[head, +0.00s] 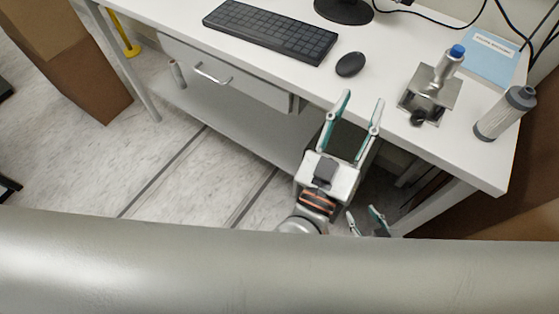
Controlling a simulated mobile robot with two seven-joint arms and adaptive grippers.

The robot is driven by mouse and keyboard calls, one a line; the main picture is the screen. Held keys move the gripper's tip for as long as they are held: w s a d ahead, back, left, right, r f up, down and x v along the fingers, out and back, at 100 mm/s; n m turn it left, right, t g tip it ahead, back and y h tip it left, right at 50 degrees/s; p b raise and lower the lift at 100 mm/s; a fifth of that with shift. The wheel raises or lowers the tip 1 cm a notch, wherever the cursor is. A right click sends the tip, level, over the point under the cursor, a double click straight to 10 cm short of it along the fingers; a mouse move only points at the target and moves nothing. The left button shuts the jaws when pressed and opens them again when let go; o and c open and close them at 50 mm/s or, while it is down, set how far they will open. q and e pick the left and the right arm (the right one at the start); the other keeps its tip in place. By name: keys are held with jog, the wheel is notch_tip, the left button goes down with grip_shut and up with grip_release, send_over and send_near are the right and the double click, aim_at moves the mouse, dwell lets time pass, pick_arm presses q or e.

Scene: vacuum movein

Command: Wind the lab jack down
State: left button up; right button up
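The lab jack (449,99) stands on the white table near its right front part. It has a metal top plate and a black knob (418,117) at its front. A metal cylinder with a blue cap (457,51) stands on the plate. How high the jack is raised is hard to tell from above. My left gripper (361,101) is open and empty at the table's front edge, left of the jack and apart from it. My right gripper (362,214) is lower, with two spread fingertips showing and nothing visible between them; the rest of it is hidden.
A grey cylinder with dark ends (505,112) stands right of the jack, and a blue booklet (491,60) lies behind. A mouse (350,64), keyboard (270,32) and monitor stand (344,9) are to the left. Table surface between mouse and jack is clear.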

pick_arm(q)
jog(key=a+f+m+g, duration=0.1)
jog(key=a+f+g, duration=0.1)
jog(key=a+f, duration=0.5)
jog(key=a+f+m+g+b, duration=0.1)
jog(key=a+f+g, duration=0.2)
jog(key=a+f, duration=0.4)
notch_tip(320, 180, down, 7)
jog(key=shift+s+a+f+m+y, duration=0.1)
jog(key=shift+s+a+m+y, duration=0.15)
jog(key=shift+m+y, duration=0.15)
